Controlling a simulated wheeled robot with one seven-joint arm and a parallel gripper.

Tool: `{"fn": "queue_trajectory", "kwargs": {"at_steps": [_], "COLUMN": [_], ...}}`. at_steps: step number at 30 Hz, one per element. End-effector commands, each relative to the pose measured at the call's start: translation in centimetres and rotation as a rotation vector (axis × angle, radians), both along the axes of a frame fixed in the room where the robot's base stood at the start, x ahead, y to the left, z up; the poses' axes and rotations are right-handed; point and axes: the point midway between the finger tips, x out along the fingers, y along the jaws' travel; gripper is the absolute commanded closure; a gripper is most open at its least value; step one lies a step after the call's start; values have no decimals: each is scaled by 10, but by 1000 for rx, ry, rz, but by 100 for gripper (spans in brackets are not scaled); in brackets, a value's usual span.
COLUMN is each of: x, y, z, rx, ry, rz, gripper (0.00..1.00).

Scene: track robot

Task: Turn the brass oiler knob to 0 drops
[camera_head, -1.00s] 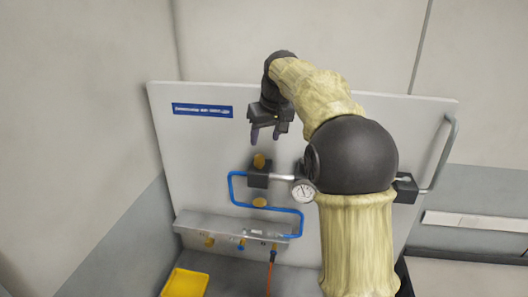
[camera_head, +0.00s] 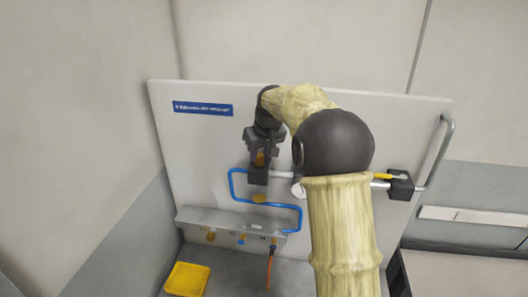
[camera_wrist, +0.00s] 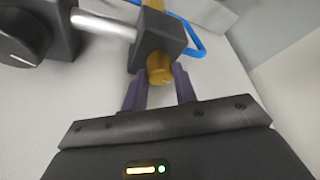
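The brass oiler knob (camera_wrist: 160,70) sits on the end of a dark block (camera_wrist: 158,38) in the wrist view. In the head view the knob (camera_head: 260,158) is partly covered by my gripper (camera_head: 262,153). The wrist view shows the two purple fingers of my gripper (camera_wrist: 159,78) spread apart, one on each side of the knob. The fingers look open; I cannot tell whether either touches the brass. Another brass piece (camera_head: 259,198) shows below the block. No drop marking is readable.
A blue tube (camera_head: 301,218) loops from the block to a grey manifold ledge (camera_head: 195,219) with several small fittings. A metal pipe runs right, past a gauge (camera_head: 298,188) partly hidden by my arm, to a yellow-handled valve (camera_head: 400,184). A yellow tray (camera_head: 187,280) lies below.

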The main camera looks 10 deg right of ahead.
Motion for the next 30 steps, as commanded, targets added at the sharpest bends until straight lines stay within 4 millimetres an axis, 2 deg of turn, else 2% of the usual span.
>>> {"fn": "queue_trajectory", "kwargs": {"at_steps": [1, 2, 3, 4, 8, 17, 30], "x": [0, 0, 0, 0, 0, 1, 2], "y": [1, 1, 1, -17, -4, -1, -1], "z": [0, 0, 0, 0, 0, 1, 2], "rx": [1, 1, 1, 3, -2, 1, 4], "ry": [0, 0, 0, 0, -1, -4, -5], "rz": [1, 1, 1, -6, 5, 81, 395], "gripper": [87, 93, 95, 95, 95, 95, 95]}}
